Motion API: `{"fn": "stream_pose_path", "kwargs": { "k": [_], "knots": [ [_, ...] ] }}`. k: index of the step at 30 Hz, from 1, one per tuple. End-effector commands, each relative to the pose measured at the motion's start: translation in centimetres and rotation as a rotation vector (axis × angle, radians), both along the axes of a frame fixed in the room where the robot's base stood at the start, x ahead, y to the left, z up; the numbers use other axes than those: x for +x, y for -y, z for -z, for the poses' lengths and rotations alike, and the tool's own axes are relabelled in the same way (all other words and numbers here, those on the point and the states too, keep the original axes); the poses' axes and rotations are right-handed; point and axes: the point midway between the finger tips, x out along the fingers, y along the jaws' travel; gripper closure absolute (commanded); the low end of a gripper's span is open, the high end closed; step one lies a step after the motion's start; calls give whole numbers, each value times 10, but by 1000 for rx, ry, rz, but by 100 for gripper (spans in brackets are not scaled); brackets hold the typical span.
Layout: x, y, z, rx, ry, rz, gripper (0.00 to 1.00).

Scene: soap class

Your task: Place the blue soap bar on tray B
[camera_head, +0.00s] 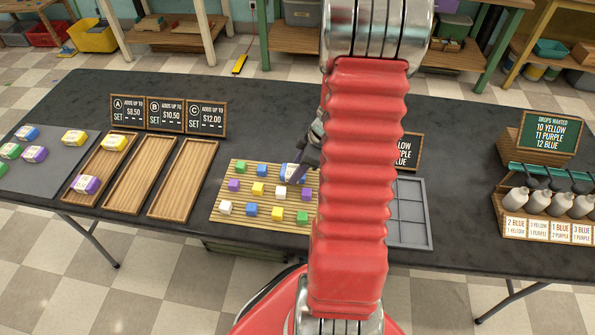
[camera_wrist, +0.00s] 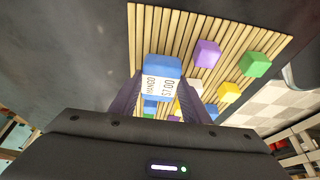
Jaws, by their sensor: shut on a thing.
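The blue soap bar (camera_head: 290,173) has a white label and is at the far right part of the slatted wooden board, partly behind my arm. I cannot tell whether the bar touches the board. Tray B (camera_head: 134,187), the middle of three wooden trays at left, is empty.
Tray A (camera_head: 84,173) holds a yellow and a purple bar. Tray C (camera_head: 180,191) is empty. Price signs (camera_head: 165,116) stand behind the trays. Small colored cubes cover the slatted board (camera_head: 231,197). More soap bars lie on a grey mat (camera_head: 42,180) at far left.

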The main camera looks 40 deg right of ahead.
Motion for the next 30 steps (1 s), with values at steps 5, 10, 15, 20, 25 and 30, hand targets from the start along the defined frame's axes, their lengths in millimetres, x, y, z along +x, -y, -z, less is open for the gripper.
{"fn": "stream_pose_path", "kwargs": {
  "k": [5, 10, 15, 20, 25, 30],
  "knots": [
    [1, 1, -28, -3, 4, 0, 86],
    [1, 1, -55, -4, 3, 0, 86],
    [0, 1, -75, -2, 2, 1, 86],
    [0, 0, -82, -1, 0, 0, 86],
    [0, 0, -82, 0, -1, 1, 86],
    [0, 0, -82, 0, 0, 1, 86]
  ]
}}
